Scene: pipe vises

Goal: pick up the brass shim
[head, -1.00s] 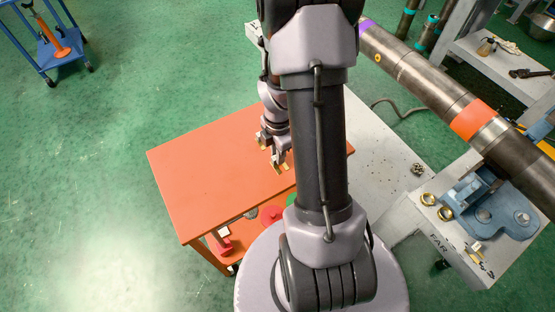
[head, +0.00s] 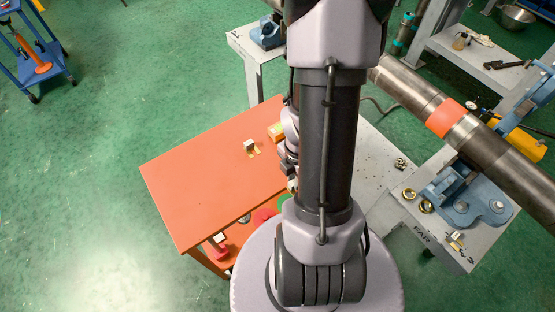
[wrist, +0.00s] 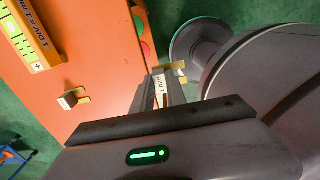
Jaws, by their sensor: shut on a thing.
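A small brass-coloured piece, the brass shim (wrist: 181,67), shows at the fingertips of my gripper (wrist: 167,82) in the wrist view. My gripper is shut on it, past the orange table's edge and close to my own base. The fingers hide part of the shim. In the head view my arm covers most of the gripper, and I cannot make out the shim there. Another small brass piece (head: 256,153) lies on the orange table (head: 205,175) against a pale block (head: 249,145). That block also shows in the wrist view (wrist: 70,99).
A yellow block with markings (wrist: 31,36) lies on the table. The table's front left is clear. To the right stands a grey bench (head: 440,240) with a blue vise (head: 465,195), brass rings (head: 425,207) and a long steel pipe (head: 485,150). A blue cart (head: 35,60) is far left.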

